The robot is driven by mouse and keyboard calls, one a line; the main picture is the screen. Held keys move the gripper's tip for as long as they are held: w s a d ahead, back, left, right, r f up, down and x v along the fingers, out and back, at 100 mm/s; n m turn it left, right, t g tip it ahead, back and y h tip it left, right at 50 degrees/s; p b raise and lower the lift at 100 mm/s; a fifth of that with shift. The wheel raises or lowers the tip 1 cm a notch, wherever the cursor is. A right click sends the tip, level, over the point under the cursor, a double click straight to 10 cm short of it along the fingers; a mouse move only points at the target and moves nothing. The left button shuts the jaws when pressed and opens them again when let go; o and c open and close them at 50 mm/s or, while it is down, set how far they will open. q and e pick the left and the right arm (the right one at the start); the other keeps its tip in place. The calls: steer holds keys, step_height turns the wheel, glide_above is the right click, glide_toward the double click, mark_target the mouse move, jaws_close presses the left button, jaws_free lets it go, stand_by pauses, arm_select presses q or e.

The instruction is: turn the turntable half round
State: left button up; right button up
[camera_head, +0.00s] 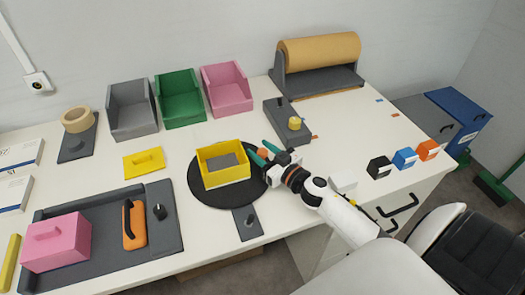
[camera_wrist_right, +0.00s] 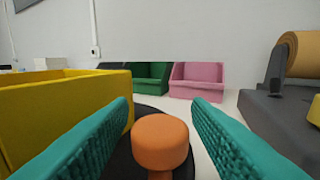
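The turntable (camera_head: 208,196) is a flat black disc on the white bench, with an open yellow box (camera_head: 226,176) standing on it. The box also fills the left of the right wrist view (camera_wrist_right: 60,110). In the wrist view the knob stands between the open fingers, with gaps visible on both sides. My left gripper is not in view.
Grey (camera_head: 132,108), green (camera_head: 180,98) and pink (camera_head: 227,88) bins stand behind. A dark block with a yellow knob (camera_head: 294,123) sits right of the disc. A grey plate with a peg (camera_head: 249,222) lies in front. A tray (camera_head: 164,228) is at left.

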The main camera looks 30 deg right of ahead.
jaws_close()
steer(key=shift+w+d+n+y, duration=0.15)
steer(key=shift+w+n+y, duration=0.5)
steer(key=shift+y, duration=0.45)
steer(key=w+n+g+y, duration=0.1)
steer(key=n+y, duration=0.1)
steer(key=shift+w+g+y, duration=0.3)
steer(key=shift+w+y, duration=0.05)
steer(key=shift+y, duration=0.05)
steer(key=shift+w+n+g+y, duration=0.55)
steer(key=shift+n+y, duration=0.2)
steer(key=shift+y, duration=0.25)
steer(key=shift+o, duration=0.9)
jaws_free()
